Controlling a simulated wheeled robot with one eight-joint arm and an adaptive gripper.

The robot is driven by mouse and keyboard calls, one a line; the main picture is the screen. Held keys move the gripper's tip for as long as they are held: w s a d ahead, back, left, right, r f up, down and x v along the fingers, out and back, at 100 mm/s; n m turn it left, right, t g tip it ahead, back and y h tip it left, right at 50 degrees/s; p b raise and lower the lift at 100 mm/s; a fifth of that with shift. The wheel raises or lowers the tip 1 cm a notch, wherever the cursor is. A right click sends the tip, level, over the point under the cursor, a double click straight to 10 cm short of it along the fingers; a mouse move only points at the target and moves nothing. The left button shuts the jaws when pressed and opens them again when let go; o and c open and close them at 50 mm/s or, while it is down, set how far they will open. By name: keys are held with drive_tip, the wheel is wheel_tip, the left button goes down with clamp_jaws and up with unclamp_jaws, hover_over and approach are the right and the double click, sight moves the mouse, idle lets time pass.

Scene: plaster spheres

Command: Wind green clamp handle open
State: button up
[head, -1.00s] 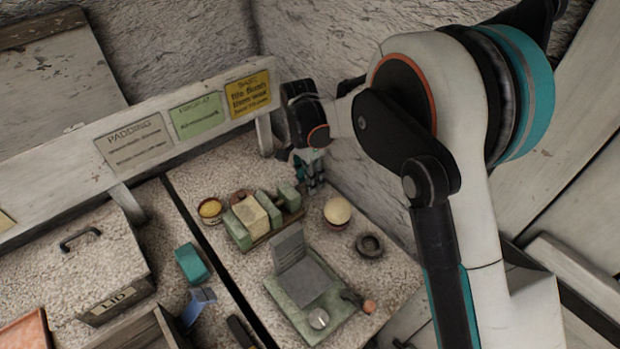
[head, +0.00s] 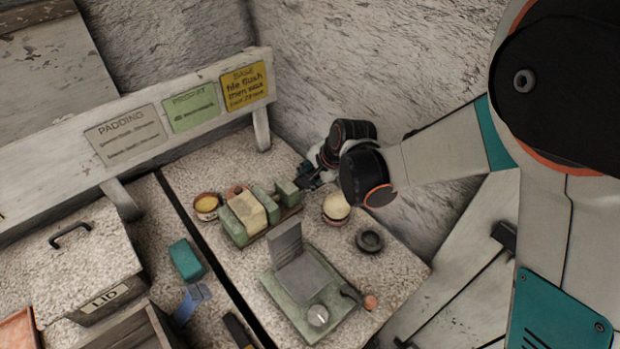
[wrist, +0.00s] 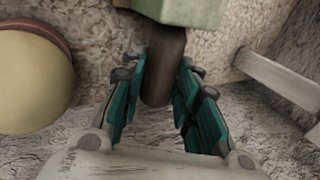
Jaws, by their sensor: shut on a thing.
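The green clamp (head: 233,225) stands on the speckled bench, with a pale yellow block (head: 249,210) between its green jaws. Its end block (head: 287,193) is at the right, and the same green block shows at the top of the wrist view (wrist: 182,10). A dark round handle (wrist: 164,62) sticks out from that block. My gripper (wrist: 160,92) is shut on this handle, one teal finger on each side. In the head view my gripper (head: 309,176) is at the clamp's right end and mostly hides the handle.
A cream sphere (head: 336,206) sits in a dish close to my gripper, and it fills the left of the wrist view (wrist: 30,80). A dark ring (head: 370,241) and a green stand with a grey plate (head: 303,278) are nearer. The rough wall is close behind.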

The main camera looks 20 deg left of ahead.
drive_tip(key=shift+d+f+t+y+b, duration=0.2)
drive_tip(key=shift+t+y+b, duration=0.4)
drive_tip(key=shift+y+b, duration=0.55)
drive_tip(key=shift+s+y, duration=0.1)
drive_tip(key=shift+y, duration=0.15)
drive_tip(key=o, duration=1.1)
drive_tip(key=shift+c, duration=0.2)
drive_tip(key=shift+r, duration=0.1)
wheel_tip(320, 180, up, 10)
drive_tip(key=shift+s, duration=0.15)
drive_tip(key=shift+a, duration=0.1)
